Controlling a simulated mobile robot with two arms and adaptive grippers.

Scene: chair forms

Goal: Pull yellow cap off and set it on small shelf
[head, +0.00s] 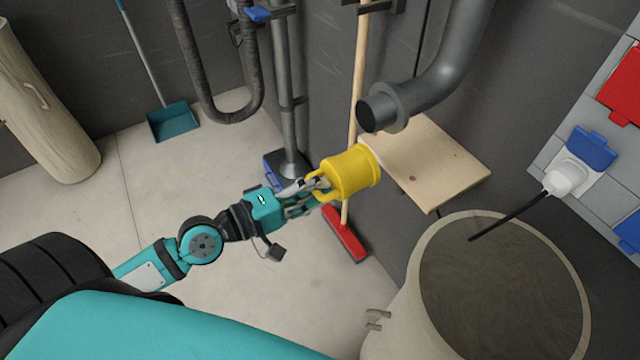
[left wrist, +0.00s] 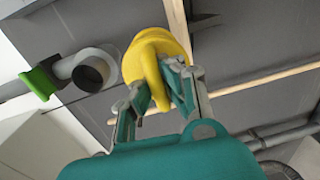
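The yellow cap (head: 353,172) is in my left gripper (head: 312,190), whose fingers are closed on the cap's handle. The cap is off the grey pipe (head: 425,70), whose dark open end (head: 368,114) faces left above it. The cap is held close to the left edge of the small wooden shelf (head: 440,165); whether they touch I cannot tell. In the left wrist view the yellow cap (left wrist: 155,60) sits beyond the fingers (left wrist: 165,95), with its handle between them. My right gripper is not in view.
A large beige bin (head: 405,320) with a dark top stands below the shelf. A broom with a red head (head: 345,235) leans behind the cap. A vacuum hose and tube (head: 283,90) hang on the wall. The shelf top is clear.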

